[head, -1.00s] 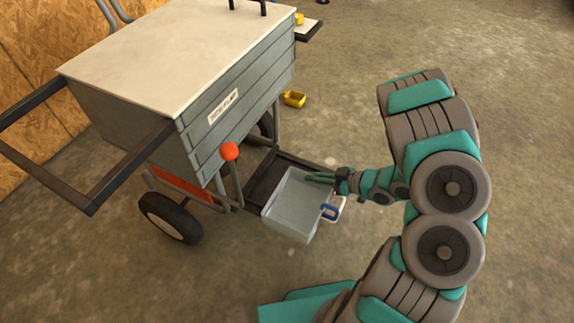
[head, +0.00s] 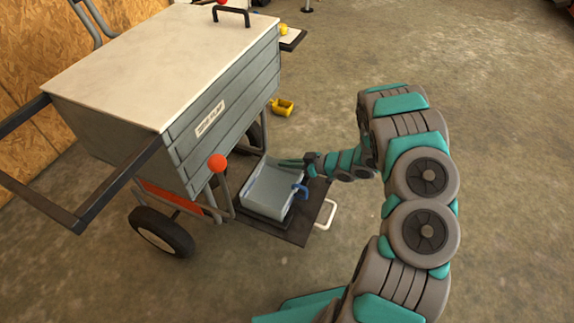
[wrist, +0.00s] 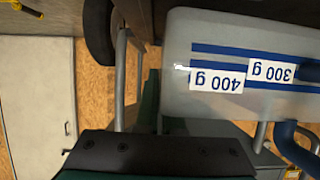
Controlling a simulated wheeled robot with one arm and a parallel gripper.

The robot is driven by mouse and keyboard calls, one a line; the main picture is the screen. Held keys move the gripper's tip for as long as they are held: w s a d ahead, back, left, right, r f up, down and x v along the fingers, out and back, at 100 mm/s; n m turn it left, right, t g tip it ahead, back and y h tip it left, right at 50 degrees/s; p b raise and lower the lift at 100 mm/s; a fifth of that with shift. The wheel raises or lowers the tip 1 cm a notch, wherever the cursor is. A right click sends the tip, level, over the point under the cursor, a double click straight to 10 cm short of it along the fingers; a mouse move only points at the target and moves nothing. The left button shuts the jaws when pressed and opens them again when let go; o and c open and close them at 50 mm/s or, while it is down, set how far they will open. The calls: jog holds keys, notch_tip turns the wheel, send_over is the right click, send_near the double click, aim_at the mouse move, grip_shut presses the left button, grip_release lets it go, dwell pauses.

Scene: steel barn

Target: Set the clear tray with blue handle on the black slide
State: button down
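The clear tray (head: 268,193) is a see-through bin with a blue handle (head: 299,191) on its right side. It is over the black slide (head: 298,228), whose front part shows bare. I cannot tell whether its bottom touches the slide. My gripper (head: 290,162) is shut on the tray's rim at its far right corner. In the wrist view, the tray's wall (wrist: 240,100) shows close up, with blue stripes and upside-down labels "400 g" and "300 g". The blue handle (wrist: 295,140) shows at lower right there. The fingertips are partly hidden.
The slide sticks out from a grey cart (head: 215,120) with a pale top and has a white pull handle (head: 327,214). A lever with a red knob (head: 217,162) stands left of the tray. A yellow scoop-like item (head: 283,107) lies on the floor. The floor at right is clear.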

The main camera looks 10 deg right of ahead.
jog(key=shift+f, duration=0.5)
jog(key=shift+f, duration=0.1)
jog(key=c, duration=1)
grip_release()
jog(key=shift+c, duration=0.2)
